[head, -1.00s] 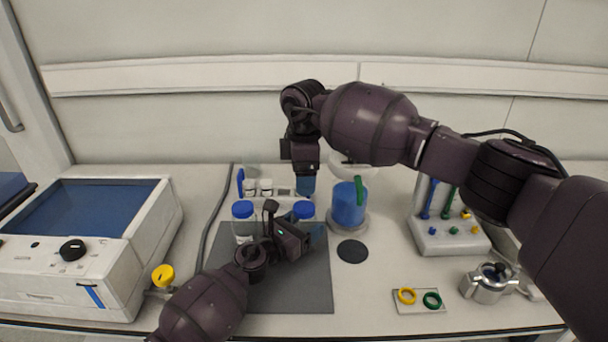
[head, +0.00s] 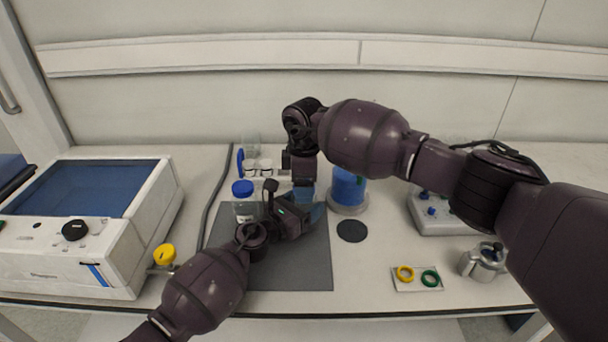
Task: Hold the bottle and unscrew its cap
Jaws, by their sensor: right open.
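A bottle (head: 318,214) stands on the grey mat, mostly hidden behind my grippers. Only a bluish strip of it shows, and its blue cap is covered from this view. My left gripper (head: 287,213) is at the bottle's side, coming from the front left; its fingers are too hidden to tell whether they grip it. My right gripper (head: 304,193) points straight down over the bottle's top, with its jaws open and the fingertips at cap height. Whether they touch the cap cannot be seen. A second bottle with a blue cap (head: 243,189) stands upright to the left.
A white instrument (head: 85,225) with a yellow knob (head: 164,254) beside it fills the left. A blue cylinder (head: 349,186) stands close right of my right gripper. A dark disc (head: 351,231), a ring plate (head: 417,279) and a metal vessel (head: 482,262) lie further right. The mat's front (head: 290,275) is clear.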

